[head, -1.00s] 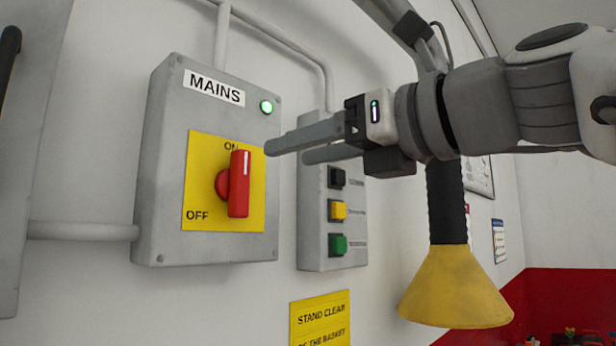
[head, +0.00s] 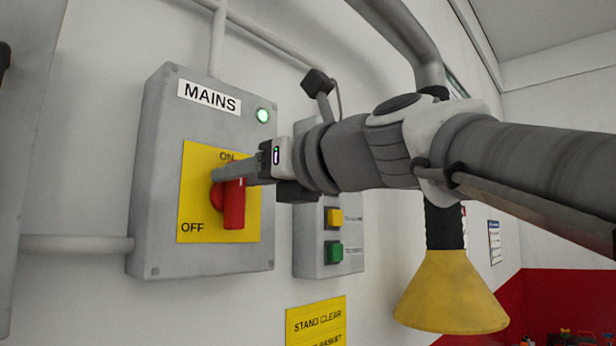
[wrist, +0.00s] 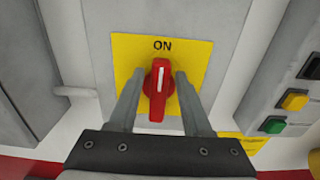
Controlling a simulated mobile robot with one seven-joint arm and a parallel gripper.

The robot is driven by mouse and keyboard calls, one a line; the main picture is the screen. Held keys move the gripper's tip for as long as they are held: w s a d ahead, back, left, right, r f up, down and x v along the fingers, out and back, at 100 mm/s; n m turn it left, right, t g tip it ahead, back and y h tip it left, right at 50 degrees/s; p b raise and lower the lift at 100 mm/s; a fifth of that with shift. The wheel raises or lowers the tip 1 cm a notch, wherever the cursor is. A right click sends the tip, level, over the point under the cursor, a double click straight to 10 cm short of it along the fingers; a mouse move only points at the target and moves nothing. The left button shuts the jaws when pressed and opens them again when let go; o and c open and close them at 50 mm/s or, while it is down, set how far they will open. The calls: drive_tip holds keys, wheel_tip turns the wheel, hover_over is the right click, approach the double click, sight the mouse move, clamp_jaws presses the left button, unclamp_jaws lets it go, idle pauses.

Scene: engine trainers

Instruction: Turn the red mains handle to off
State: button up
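The red mains handle (head: 234,204) stands upright on a yellow plate (head: 194,207) on the grey mains box (head: 158,150), its white mark towards ON. It also shows in the wrist view (wrist: 158,90). OFF is printed at the plate's lower left. A green lamp (head: 263,116) is lit on the box. My gripper (head: 222,178) is at the upper part of the handle. In the wrist view my gripper (wrist: 158,82) is open, with one finger on each side of the handle and small gaps visible. The near finger hides part of the handle in the head view.
A grey button box with a yellow button (head: 334,217) and a green button (head: 334,252) is right of the mains box, partly behind my gripper. A yellow cone-shaped hood (head: 450,292) hangs below my arm. A yellow sign (head: 316,322) is below.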

sight(215, 195)
clamp_jaws()
drive_tip(key=shift+f+n, duration=0.1)
drive_tip(key=shift+n, duration=0.2)
drive_tip(key=n+b, duration=0.1)
drive_tip(key=n, duration=0.1)
drive_tip(key=n+b, duration=0.1)
drive_tip(key=n, duration=0.2)
drive_tip(key=s+a+f+n, duration=0.1)
drive_tip(key=n, duration=0.2)
drive_tip(key=shift+s+b, duration=0.1)
drive_tip(key=shift+b, duration=0.3)
drive_tip(key=n+b, duration=0.1)
drive_tip(key=n, duration=0.1)
drive_tip(key=f+n+b, duration=0.1)
drive_tip(key=n, duration=0.2)
drive_tip(key=shift+s+a+n+b, duration=0.2)
drive_tip(key=shift+n+b, duration=0.1)
drive_tip(key=shift+f+n+b, duration=0.15)
drive_tip(key=shift+n+b, duration=0.7)
drive_tip(key=shift+n, duration=0.95)
